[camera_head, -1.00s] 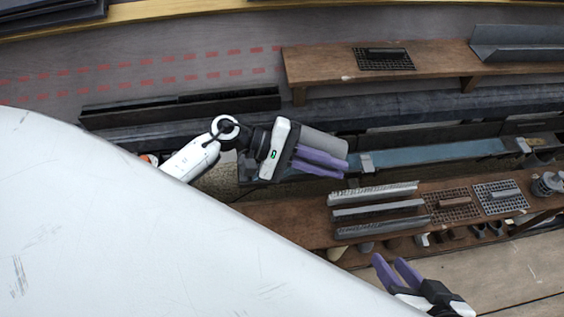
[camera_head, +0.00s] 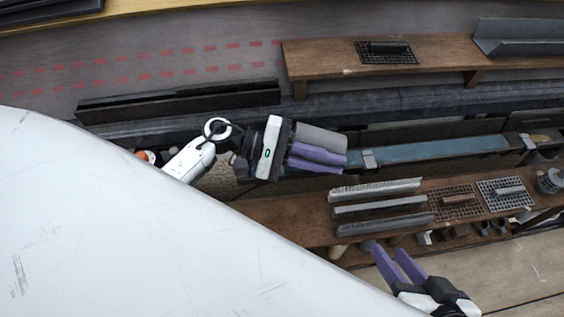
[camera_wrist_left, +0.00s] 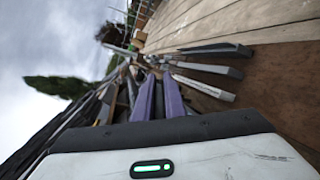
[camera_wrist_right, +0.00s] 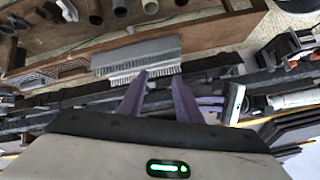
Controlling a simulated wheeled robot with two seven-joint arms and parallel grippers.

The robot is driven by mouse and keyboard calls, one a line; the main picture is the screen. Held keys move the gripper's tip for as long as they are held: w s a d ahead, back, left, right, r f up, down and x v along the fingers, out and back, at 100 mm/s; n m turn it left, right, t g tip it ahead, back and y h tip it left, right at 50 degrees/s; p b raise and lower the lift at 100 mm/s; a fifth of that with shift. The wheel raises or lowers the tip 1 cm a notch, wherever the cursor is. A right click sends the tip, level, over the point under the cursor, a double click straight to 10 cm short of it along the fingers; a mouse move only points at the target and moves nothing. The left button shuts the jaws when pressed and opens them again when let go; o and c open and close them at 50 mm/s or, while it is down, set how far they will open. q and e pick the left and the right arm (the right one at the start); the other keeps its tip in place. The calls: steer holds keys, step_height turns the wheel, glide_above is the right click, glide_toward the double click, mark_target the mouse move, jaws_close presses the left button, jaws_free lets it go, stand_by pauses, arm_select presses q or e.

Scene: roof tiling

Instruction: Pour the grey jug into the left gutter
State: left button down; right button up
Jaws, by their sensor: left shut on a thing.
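My left gripper (camera_head: 345,161) is shut on the grey jug (camera_head: 321,138), which shows as a plain grey side just behind the purple fingers. The jug lies roughly sideways; its mouth and contents cannot be seen. A long blue-grey gutter (camera_head: 440,153) runs right from the fingertips, with a grey bracket (camera_head: 369,159) beside them. The gripper and jug hide part of the gutter, and I cannot tell their height above it. In the left wrist view the fingers (camera_wrist_left: 158,77) are close together. My right gripper (camera_head: 391,248) is open and empty at the lower middle.
A brown shelf (camera_head: 285,222) holds three grey strips (camera_head: 376,209) and mesh pieces (camera_head: 505,193) below the gutter. A wooden bench (camera_head: 330,60) stands behind with a mesh piece (camera_head: 386,52) and a grey channel (camera_head: 520,38). A large white surface fills the lower left.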

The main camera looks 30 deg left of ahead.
arm_select(q)
steer(key=shift+f, duration=0.1)
arm_select(e)
steer(key=shift+f, duration=0.1)
arm_select(q)
steer(key=shift+f+b, duration=0.1)
steer(key=shift+b, duration=0.35)
steer(key=shift+f+h+b, duration=0.25)
steer(key=shift+h+b, duration=0.15)
steer(key=shift+b, duration=0.55)
steer(key=shift+a+f, duration=0.1)
arm_select(e)
steer(key=r, duration=0.1)
steer(key=a+r+y, duration=0.1)
steer(key=r+t, duration=0.1)
steer(key=shift+w+a+r+y, duration=0.25)
steer(key=shift+a+y, duration=0.05)
arm_select(q)
steer(key=shift+t+h, duration=0.3)
steer(key=shift+s+a+f, duration=0.1)
steer(key=shift+a+f, duration=0.1)
steer(key=shift+f, duration=0.05)
arm_select(e)
steer(key=shift+f, duration=0.3)
arm_select(q)
steer(key=shift+a+r+h, duration=0.1)
steer(key=shift+h, duration=0.3)
